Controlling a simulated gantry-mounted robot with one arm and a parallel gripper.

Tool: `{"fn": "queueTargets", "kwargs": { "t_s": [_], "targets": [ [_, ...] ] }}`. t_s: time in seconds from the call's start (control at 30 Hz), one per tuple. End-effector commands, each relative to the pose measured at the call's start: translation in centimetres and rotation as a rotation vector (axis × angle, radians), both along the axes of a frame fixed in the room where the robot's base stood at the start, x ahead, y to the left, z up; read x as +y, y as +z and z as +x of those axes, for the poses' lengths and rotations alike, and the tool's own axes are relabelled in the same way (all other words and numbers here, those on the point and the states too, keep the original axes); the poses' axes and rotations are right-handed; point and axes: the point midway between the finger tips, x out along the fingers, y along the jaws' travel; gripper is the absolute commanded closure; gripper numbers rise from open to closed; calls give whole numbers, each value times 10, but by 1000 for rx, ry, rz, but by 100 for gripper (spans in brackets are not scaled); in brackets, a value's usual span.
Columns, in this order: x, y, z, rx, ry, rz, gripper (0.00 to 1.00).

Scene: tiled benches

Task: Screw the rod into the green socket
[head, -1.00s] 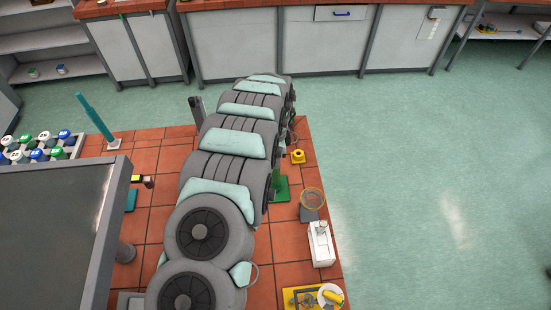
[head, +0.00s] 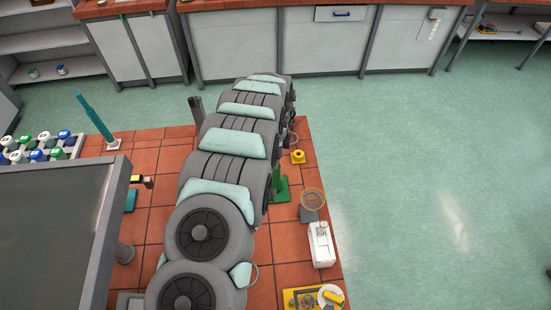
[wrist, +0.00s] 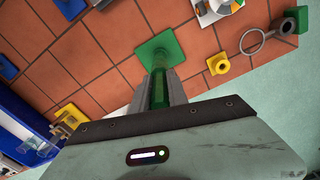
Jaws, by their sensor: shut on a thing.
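The green socket stands on a square green base plate, which shows at the top middle of the wrist view (wrist: 176,44). In the head view the green socket (head: 282,190) is partly hidden behind my arm. My gripper (wrist: 160,80) is shut on a narrow green upright piece, the rod (wrist: 160,97), which lies between the two grey fingers. The rod lines up with the socket's post, and I cannot tell where one ends and the other begins. In the head view my arm hides the gripper and the rod.
A yellow block with a hole (head: 298,157), a ring stand (head: 311,205), a white device (head: 321,246) and a yellow tray (head: 290,299) line the right side of the tiled bench. A teal stick (head: 95,120) and a jar rack (head: 75,150) stand left. Some tiles around the socket are bare.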

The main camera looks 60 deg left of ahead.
Motion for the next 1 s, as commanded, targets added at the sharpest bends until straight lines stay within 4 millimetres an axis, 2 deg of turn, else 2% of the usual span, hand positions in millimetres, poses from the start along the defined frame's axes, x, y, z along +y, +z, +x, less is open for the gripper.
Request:
{"fn": "queueTargets", "kwargs": {
  "t_s": [0.07,0.1,0.4,0.73,1.0],
  "targets": [
    [-1,0,0,1,-1,-1,100],
    [-1,0,0,1,-1,-1,78],
    [0,0,0,1,1,-1,55],
    [0,3,0,0,1,0,55],
    [0,22,0,0,1,0,55]
  ]
}}
